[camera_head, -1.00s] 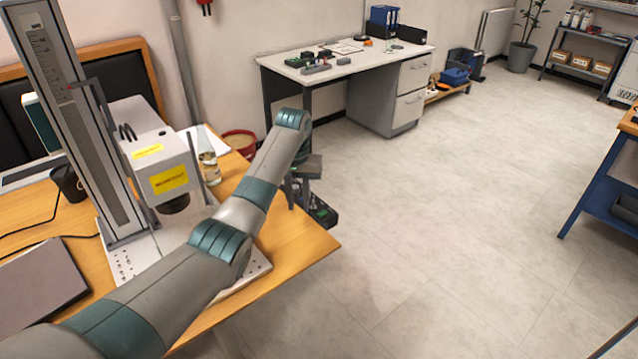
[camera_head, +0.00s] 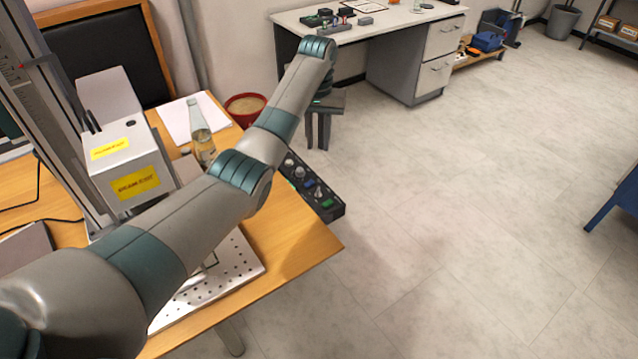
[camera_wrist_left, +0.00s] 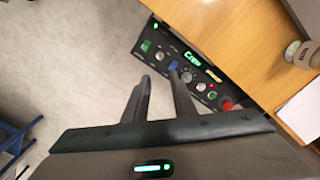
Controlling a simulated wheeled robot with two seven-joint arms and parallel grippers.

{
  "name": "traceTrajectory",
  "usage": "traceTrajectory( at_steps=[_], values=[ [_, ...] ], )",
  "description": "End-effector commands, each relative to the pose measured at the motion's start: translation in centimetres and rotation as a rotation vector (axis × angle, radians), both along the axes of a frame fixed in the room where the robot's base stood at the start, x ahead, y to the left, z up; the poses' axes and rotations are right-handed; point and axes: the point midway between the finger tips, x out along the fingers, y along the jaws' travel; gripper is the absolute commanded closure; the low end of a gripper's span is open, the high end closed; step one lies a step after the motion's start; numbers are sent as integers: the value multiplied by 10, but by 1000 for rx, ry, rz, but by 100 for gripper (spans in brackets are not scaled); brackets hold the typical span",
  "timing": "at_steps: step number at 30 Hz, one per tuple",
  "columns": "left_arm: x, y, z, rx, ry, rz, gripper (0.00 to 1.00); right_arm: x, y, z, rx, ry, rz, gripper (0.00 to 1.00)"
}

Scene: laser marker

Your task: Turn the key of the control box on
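The control box (camera_head: 333,209) is a long black panel at the right edge of the wooden desk, with green, blue and silver controls on top. It also shows in the left wrist view (camera_wrist_left: 172,43), with lit green marks, silver knobs and a red button (camera_wrist_left: 227,105). Which silver control is the key is too small to tell for sure. My left gripper (camera_head: 318,146) points down above and beyond the box. In the left wrist view its two fingers (camera_wrist_left: 160,76) are apart with nothing between them, the tips over the panel's near edge. My right gripper is out of view.
The laser marker (camera_head: 125,165) stands on the wooden desk (camera_head: 290,245), partly behind my left arm. A white desk (camera_head: 385,22) stands behind.

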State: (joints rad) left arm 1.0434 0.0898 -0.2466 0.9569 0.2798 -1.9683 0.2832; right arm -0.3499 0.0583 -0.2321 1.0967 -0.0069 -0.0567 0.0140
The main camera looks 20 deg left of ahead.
Motion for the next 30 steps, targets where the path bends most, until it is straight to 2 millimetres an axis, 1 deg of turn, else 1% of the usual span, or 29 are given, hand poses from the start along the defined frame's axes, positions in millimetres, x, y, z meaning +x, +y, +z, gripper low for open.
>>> traceTrajectory(
  at_steps=[5, 8, 14, 20, 30],
  values=[
    [0, 0, -3, 0, 1, 0, 76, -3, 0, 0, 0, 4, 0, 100],
    [0, 0, -8, 0, 2, 0, 76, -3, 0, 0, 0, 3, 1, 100],
    [-1, 0, -28, 1, 3, 0, 76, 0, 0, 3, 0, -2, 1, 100],
    [-1, 0, -61, 1, 4, -1, 76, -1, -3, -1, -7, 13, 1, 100],
    [-1, 0, -124, 0, 4, 0, 76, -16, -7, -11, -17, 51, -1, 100]
  ],
)
